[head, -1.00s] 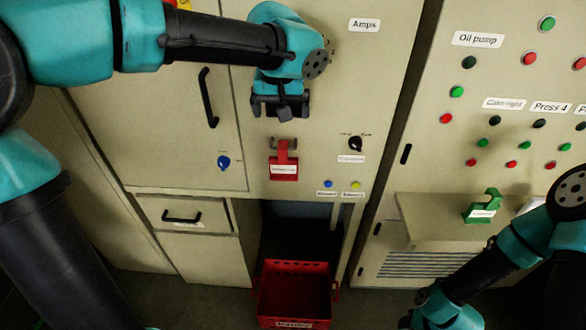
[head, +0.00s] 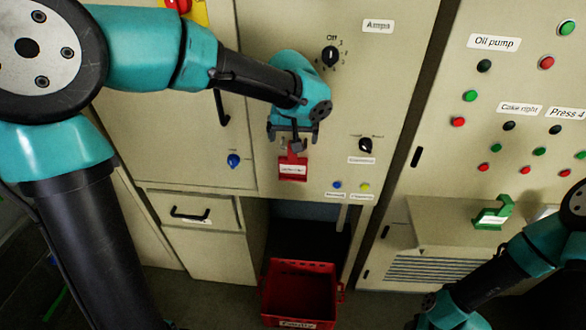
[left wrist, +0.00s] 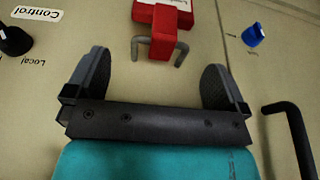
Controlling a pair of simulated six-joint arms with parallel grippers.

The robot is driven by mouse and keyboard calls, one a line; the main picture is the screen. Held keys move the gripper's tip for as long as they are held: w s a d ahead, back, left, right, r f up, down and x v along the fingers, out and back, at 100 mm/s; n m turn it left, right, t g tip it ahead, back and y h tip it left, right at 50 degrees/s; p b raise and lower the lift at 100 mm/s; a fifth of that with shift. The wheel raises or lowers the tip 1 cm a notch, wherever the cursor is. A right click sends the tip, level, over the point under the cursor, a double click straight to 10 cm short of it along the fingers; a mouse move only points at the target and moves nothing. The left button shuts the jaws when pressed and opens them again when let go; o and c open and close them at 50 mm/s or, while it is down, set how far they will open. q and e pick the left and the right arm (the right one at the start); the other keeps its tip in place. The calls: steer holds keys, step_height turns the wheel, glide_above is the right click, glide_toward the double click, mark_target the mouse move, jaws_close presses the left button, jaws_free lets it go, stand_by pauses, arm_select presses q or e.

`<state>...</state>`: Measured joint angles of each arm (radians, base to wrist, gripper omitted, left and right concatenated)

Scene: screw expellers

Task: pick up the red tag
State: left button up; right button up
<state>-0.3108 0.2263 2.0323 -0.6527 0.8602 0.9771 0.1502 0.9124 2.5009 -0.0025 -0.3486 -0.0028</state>
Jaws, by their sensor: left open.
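The red tag (head: 293,169) with a white label hangs on the cream cabinet front, below the middle. In the left wrist view the red tag (left wrist: 162,42) sits at the top centre, with a grey metal loop around its narrow part. My left gripper (head: 293,138) is just above the tag in the head view. In the left wrist view its two dark fingers (left wrist: 157,72) are spread apart with nothing between them, and the tag lies beyond their tips. My right arm shows at the lower right, but its gripper fingers do not show.
A blue knob (head: 233,161) and a black knob (head: 365,145) flank the tag. A black door handle (head: 222,108) stands out at the left. A red box (head: 299,294) is on the floor below. A green tag (head: 493,213) is on a ledge at the right.

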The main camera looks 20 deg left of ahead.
mark_target(293, 161)
arm_select(q)
steer(key=shift+x, duration=1.45)
steer(key=shift+s+x, duration=0.15)
steer(key=shift+x, duration=1.15)
steer(key=shift+s+x, duration=0.2)
steer(key=shift+x, duration=1.1)
steer(key=c, duration=0.9)
